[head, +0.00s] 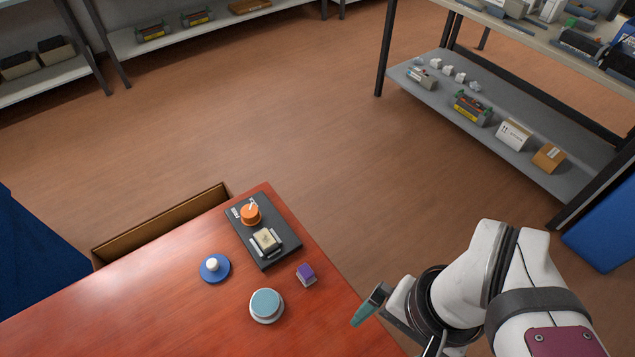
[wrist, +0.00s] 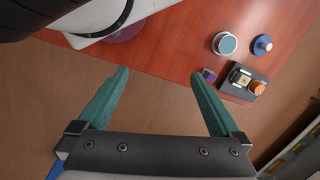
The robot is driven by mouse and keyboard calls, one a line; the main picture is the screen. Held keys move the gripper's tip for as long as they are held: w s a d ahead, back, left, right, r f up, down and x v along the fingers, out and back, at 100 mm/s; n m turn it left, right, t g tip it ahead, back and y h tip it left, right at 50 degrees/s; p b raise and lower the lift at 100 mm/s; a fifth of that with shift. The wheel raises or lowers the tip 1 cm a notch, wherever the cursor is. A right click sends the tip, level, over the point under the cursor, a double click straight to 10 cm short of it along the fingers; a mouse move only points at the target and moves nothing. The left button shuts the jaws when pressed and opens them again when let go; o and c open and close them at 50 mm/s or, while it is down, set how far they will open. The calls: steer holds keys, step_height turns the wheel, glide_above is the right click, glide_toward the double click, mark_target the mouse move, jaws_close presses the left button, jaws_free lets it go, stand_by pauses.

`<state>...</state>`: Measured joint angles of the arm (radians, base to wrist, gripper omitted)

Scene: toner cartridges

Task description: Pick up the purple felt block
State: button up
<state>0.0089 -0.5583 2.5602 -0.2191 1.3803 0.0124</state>
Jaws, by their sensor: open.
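The purple felt block (head: 306,273) is a small block with a purple upper part and a paler lower side. It sits on the red-brown wooden table (head: 130,310), near the table's right edge. It also shows in the wrist view (wrist: 209,75), just beyond the tip of the right-hand finger and apart from it. My gripper (wrist: 158,78) has two green fingers spread wide with nothing between them. In the head view one green finger (head: 370,304) shows to the right of the block, by the table edge; the other finger is not clearly seen.
A black tray (head: 284,250) holding an orange knob (head: 251,214) and a beige block (head: 267,240) lies just behind the purple block. A round teal-topped container (head: 266,305) and a blue disc with a white knob (head: 214,268) stand nearby. A cardboard box (head: 160,222) adjoins the table's far edge.

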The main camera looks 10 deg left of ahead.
steer(key=c, duration=0.4)
steer(key=shift+c, duration=0.2)
steer(key=n+h, duration=0.2)
steer(key=n, duration=1.2)
glide_above(305, 269)
step_height(305, 269, down, 5)
steer(key=shift+n, duration=0.3)
step_height(305, 269, down, 16)
steer(key=shift+f, duration=0.2)
